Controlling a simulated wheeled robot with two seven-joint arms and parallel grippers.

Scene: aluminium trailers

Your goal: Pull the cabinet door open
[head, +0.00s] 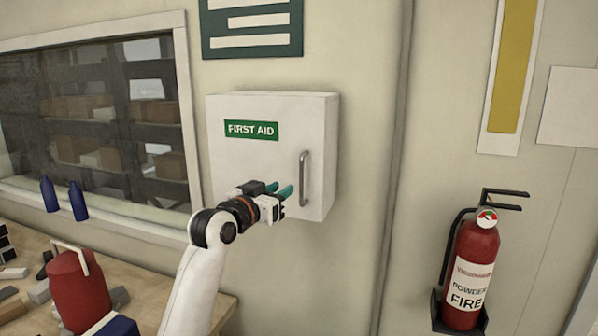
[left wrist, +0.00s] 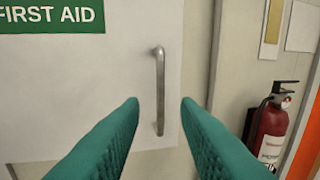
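The white first aid cabinet (head: 270,150) is on the wall with its door (head: 245,165) closed. A green FIRST AID label is on the door. A grey vertical bar handle (head: 304,178) is near the door's right edge; it also shows in the left wrist view (left wrist: 159,90). My left gripper (head: 285,192) is just left of the handle's lower part in the head view. In the left wrist view its green fingers (left wrist: 160,105) are spread apart, with the handle showing between and beyond them. Nothing is held. My right gripper is not in view.
A red fire extinguisher (head: 470,275) hangs on the wall at the right. A workbench (head: 150,300) at the lower left holds a red container (head: 78,290) and several small items. A window (head: 95,120) is left of the cabinet.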

